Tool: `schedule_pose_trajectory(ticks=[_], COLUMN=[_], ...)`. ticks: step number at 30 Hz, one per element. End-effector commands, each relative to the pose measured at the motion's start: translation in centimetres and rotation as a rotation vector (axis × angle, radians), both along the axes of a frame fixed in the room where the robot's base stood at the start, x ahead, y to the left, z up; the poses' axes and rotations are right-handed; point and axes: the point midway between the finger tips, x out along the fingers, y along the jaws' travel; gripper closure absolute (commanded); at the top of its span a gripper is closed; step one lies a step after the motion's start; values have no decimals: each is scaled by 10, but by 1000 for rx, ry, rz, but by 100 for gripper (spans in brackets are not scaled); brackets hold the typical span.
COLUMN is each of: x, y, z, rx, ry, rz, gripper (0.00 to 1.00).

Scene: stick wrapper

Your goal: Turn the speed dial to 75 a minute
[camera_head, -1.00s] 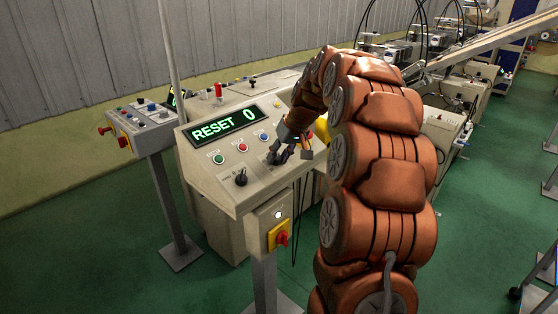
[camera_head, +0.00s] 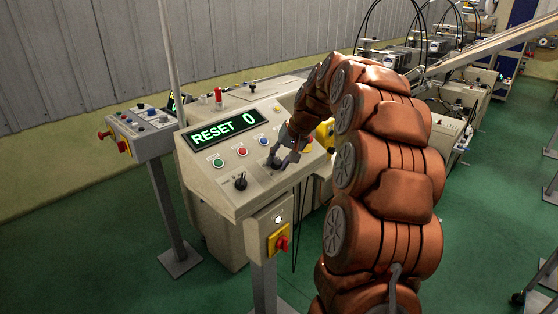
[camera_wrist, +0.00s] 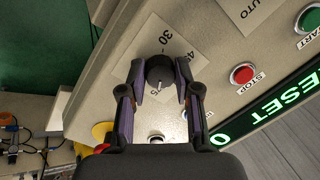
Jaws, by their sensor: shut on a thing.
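The speed dial (camera_wrist: 159,67) is a round black knob on a pale plate (camera_wrist: 190,52) in the wrist view. A light pointer line on the knob points toward the bottom of the wrist picture, at a partly covered number. My gripper (camera_wrist: 160,76) has one finger on each side of the knob and is shut on it. In the head view my gripper (camera_head: 283,160) is at the right part of the sloped panel (camera_head: 215,178).
A lit display (camera_head: 225,129) reads RESET 0. Green (camera_head: 218,162), red (camera_head: 242,151) and blue (camera_head: 263,140) buttons sit below it. A black selector knob (camera_head: 240,181) is nearer the front edge. A red-and-yellow switch (camera_head: 279,241) is on the box below. A smaller control box (camera_head: 147,130) stands left.

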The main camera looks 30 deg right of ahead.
Motion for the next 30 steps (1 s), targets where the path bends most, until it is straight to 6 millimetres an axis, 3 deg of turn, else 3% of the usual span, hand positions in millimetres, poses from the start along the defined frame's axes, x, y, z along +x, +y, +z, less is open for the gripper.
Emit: schedule_pose_trajectory(ticks=[6,7,14,24,30], x=[0,0,0,-1,-9], y=[0,0,0,0,-5], z=[-1,-1,0,1,20], rx=[-1,-1,0,0,-1], ry=[1,1,0,0,-2], rz=[0,0,1,1,0], gripper=[100,67,43,43,43])
